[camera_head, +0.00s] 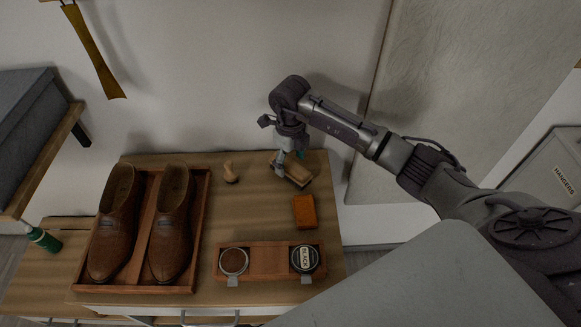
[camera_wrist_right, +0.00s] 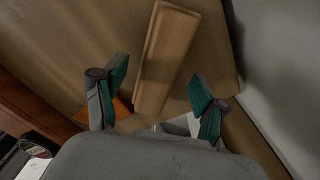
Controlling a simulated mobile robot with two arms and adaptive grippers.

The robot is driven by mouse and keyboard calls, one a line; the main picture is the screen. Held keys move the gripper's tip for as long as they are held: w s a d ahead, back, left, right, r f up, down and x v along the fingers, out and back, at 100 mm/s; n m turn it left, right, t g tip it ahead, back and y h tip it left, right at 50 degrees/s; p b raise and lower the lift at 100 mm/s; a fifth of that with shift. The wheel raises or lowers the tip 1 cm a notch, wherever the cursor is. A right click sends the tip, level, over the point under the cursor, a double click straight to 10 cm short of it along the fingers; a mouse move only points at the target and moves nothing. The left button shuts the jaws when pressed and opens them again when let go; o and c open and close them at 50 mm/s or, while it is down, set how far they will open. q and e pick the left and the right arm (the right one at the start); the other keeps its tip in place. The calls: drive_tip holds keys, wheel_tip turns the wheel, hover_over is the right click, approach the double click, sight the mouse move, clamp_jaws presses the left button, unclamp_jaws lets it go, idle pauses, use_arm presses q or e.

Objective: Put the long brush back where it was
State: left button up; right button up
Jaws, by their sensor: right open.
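The long brush (camera_head: 297,174) has a pale wooden back and lies at the back right of the wooden cabinet top. In the right wrist view the brush (camera_wrist_right: 166,55) is a long block reaching between the spread fingers. My right gripper (camera_head: 281,163) points down at the brush's left end in the head view. It is open, with green finger pads (camera_wrist_right: 160,92) on either side of the brush's near end. I cannot tell whether a pad touches it. The brush's underside is hidden. My left gripper is not in view.
A tray (camera_head: 203,227) with two brown shoes (camera_head: 172,235) fills the left side. The wall is close behind; the middle top is clear.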

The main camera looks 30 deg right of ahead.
sight(291, 163)
wheel_tip(291, 163, up, 9)
drive_tip(key=b, duration=0.1)
drive_tip(key=shift+b, duration=0.4)
